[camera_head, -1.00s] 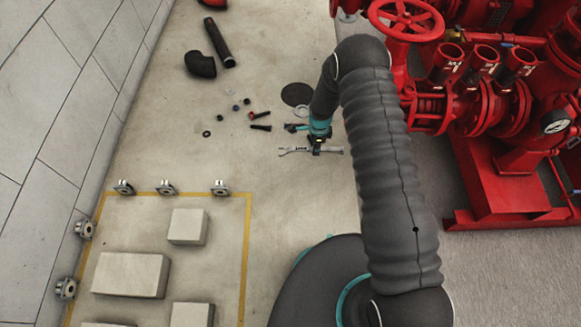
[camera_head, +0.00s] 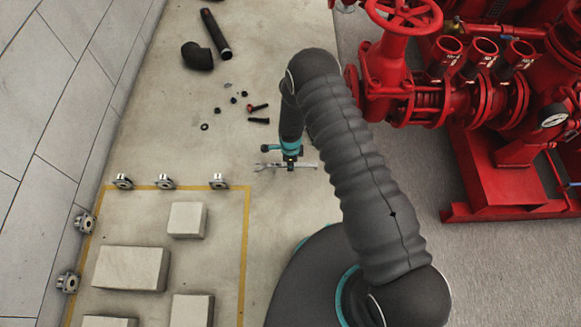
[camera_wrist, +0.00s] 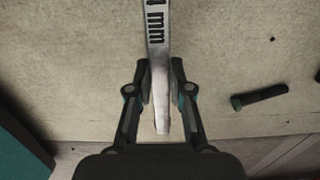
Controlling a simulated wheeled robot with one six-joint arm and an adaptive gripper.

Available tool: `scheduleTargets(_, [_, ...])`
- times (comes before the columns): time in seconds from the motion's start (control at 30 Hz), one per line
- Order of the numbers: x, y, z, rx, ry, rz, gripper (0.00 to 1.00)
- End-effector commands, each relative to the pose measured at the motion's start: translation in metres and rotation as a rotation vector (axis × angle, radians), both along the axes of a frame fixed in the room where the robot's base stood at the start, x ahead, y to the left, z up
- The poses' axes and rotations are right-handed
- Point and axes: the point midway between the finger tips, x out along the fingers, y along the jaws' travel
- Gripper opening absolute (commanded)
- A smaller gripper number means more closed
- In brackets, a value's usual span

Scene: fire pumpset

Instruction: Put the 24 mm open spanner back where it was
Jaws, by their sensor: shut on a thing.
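The open spanner (camera_head: 307,165) is a long silver tool lying crosswise in my gripper in the head view, its open jaw end toward the left. My gripper (camera_head: 291,164) is over the middle of it. In the wrist view my gripper (camera_wrist: 160,85) has its two dark fingers shut on the spanner's handle (camera_wrist: 157,55), which runs up between them. The letters "mm" show on the handle, with part of the marking cut off by the top edge. I cannot tell whether the spanner touches the floor.
Bolts, including a dark one (camera_head: 259,121) and a reddish one (camera_head: 258,107), lie on the floor beyond my gripper. Black pipe pieces (camera_head: 216,35) lie farther off. A yellow-lined area (camera_head: 247,240) with pale blocks (camera_head: 187,219) is at left. The red pumpset (camera_head: 500,150) stands at right.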

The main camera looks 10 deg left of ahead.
Motion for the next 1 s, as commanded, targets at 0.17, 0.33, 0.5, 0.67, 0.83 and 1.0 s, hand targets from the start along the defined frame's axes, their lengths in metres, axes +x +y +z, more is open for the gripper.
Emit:
scheduleTargets(0.17, [0.0, -0.001, -0.024, 0.0, 0.002, 0.0, 0.0])
scheduleTargets(0.33, [0.001, 0.0, -0.035, 0.001, -0.001, 0.0, 0.0])
scheduleTargets(0.5, [0.001, 0.0, -0.035, 0.001, -0.001, 0.0, 0.0])
scheduleTargets(0.67, [0.0, 0.0, -0.039, 0.001, 0.0, 0.0, 0.0])
scheduleTargets(0.83, [0.0, -0.001, -0.039, 0.0, 0.001, 0.0, 0.45])
scheduleTargets(1.0, [0.0, -0.001, -0.039, 0.0, 0.001, 0.0, 0.45])
